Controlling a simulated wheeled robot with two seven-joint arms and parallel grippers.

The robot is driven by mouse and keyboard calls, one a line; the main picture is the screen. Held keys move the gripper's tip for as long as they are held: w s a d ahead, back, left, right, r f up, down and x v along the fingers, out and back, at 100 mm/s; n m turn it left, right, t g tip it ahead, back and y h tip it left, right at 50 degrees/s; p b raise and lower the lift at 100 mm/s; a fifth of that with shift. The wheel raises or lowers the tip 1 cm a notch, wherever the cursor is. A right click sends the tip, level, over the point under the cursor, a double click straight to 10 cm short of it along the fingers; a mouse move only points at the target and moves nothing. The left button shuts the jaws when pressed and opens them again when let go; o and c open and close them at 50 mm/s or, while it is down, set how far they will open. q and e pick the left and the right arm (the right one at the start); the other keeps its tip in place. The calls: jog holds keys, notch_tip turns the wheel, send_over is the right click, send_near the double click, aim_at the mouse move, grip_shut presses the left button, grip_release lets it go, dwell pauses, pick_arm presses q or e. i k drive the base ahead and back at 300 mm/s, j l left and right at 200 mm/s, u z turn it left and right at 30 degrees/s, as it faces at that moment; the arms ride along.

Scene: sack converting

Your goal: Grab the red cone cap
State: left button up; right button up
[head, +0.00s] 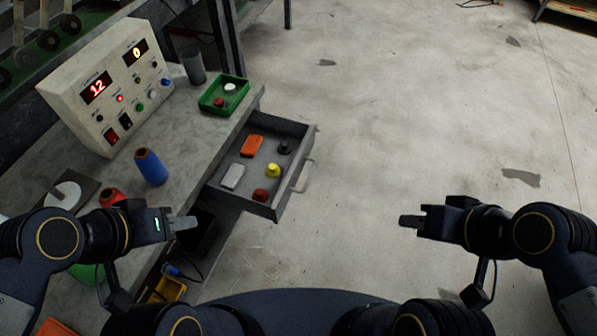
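A small red cap (260,195) sits at the near corner of the open grey drawer (268,207). A yellow cap (273,170) and a black cap (285,147) stand behind it in the drawer. Another small red piece (218,102) lies in the green tray (212,109) on the bench. My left gripper (184,223) is left of and nearer than the drawer, apart from the red cap, with nothing seen in it. My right gripper (410,221) is over bare floor to the right, also with nothing seen in it. The finger gaps are not clear.
The drawer also holds an orange box (251,146) and a grey block (233,176). On the bench stand a blue spool (150,167), a red spool (111,197), a grey cup (192,66) and a control box (110,90). The floor right of the drawer is clear.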

aim_at(260, 195)
jog(key=i+l+u, duration=0.2)
jog(key=l, duration=0.25)
jog(key=i+l+u, duration=0.1)
jog(key=l+u, duration=0.15)
jog(key=l, duration=0.2)
jog(key=l+u, duration=0.2)
jog(key=l, duration=0.3)
jog(key=i+u, duration=0.1)
jog(key=u, duration=1.95)
